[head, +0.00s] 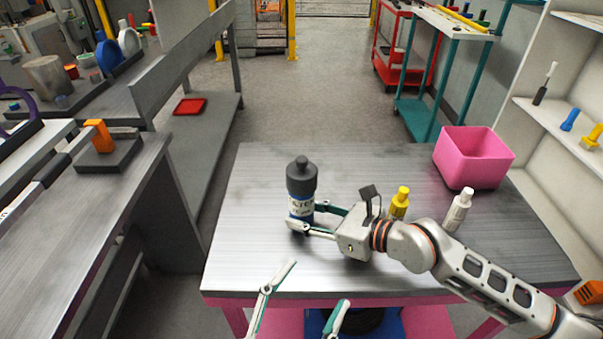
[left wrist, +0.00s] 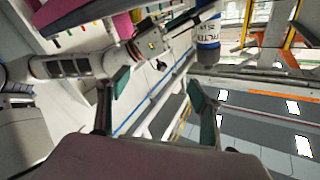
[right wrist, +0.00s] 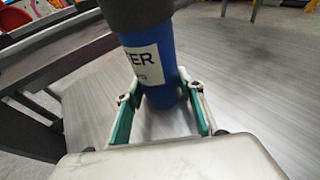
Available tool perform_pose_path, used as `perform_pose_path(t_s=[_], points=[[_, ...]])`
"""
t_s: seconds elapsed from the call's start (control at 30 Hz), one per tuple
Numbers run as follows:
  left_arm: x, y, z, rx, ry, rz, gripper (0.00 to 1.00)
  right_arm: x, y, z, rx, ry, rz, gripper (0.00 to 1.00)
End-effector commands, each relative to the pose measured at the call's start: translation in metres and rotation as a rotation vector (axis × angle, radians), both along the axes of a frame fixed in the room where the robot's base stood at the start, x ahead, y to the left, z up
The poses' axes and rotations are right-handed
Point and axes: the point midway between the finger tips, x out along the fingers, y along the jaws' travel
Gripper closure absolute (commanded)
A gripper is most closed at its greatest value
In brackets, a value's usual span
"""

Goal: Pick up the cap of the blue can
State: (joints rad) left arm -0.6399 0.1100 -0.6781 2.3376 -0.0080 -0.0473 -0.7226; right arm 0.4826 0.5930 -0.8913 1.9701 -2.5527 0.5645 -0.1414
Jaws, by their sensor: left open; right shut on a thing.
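The blue can (head: 302,208) stands upright at the left part of the metal table, with a white label and a dark grey cap (head: 301,178) on top. My right gripper (head: 303,218) is shut around the can's lower body. In the right wrist view the can (right wrist: 163,82) sits between the fingers, and part of the dark cap (right wrist: 135,12) shows at the top edge. I cannot tell whether the can touches the table. My left gripper (head: 318,282) is open and empty, nearer than the can, by the table's front edge. The can's label (left wrist: 207,27) also shows in the left wrist view.
The metal table (head: 400,165) also holds a yellow bottle (head: 400,203), a white bottle (head: 459,210) and a pink bin (head: 473,160) to the right. My right arm crosses the table's right front. The table's back middle is clear. A grey workbench (head: 100,215) stands at the left.

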Motion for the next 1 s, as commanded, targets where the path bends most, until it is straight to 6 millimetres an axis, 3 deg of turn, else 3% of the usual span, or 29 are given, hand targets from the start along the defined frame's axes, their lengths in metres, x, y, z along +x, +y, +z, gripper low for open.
perform_pose_path(t_s=[0.03, 0.1, 0.3, 0.7, 1.0], points=[[0.011, -0.012, 0.019, -0.090, -0.008, -0.022, 0.35, 0.000, 0.000, -0.001, 0.000, 0.001, 0.000, 0.80], [0.020, -0.026, 0.039, -0.187, -0.004, -0.062, 0.35, 0.000, 0.000, -0.001, 0.000, 0.001, 0.000, 0.80], [0.040, -0.071, 0.068, -0.290, 0.022, -0.211, 0.35, 0.000, 0.000, -0.001, 0.000, 0.001, 0.000, 0.80], [0.051, -0.158, 0.075, -0.100, 0.055, -0.545, 0.35, 0.000, 0.000, -0.001, 0.000, 0.001, 0.000, 0.80], [0.046, -0.199, 0.072, 0.146, 0.049, -0.784, 0.35, 0.000, 0.000, -0.001, 0.000, 0.001, 0.000, 0.80]])
